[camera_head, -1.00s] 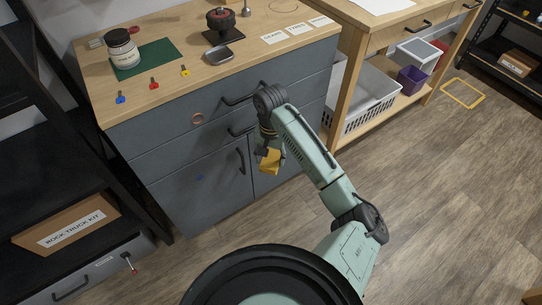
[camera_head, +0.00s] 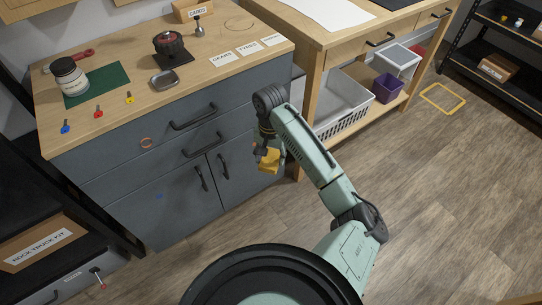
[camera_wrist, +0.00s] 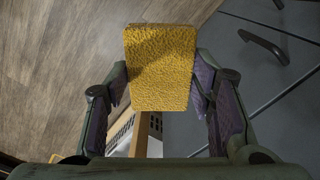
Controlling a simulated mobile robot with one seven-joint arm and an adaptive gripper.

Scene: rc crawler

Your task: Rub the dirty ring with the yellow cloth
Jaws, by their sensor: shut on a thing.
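The yellow cloth (camera_head: 270,160) is a thick folded block held in my gripper (camera_head: 264,153), in front of the right end of the grey cabinet and apart from it. In the wrist view, the cloth (camera_wrist: 160,65) is clamped between the two fingers of my gripper (camera_wrist: 161,82). A thin brown ring (camera_head: 240,18) lies on the wooden top near the back right.
The wooden top (camera_head: 205,78) bears a jar (camera_head: 69,77), a green mat (camera_head: 108,80), a metal dish (camera_head: 164,80), a wheel-like part (camera_head: 168,43) and label cards. Drawer handles (camera_head: 194,118) stick out of the cabinet. A workbench with a white basket (camera_head: 345,105) stands right. The floor at right is mostly clear.

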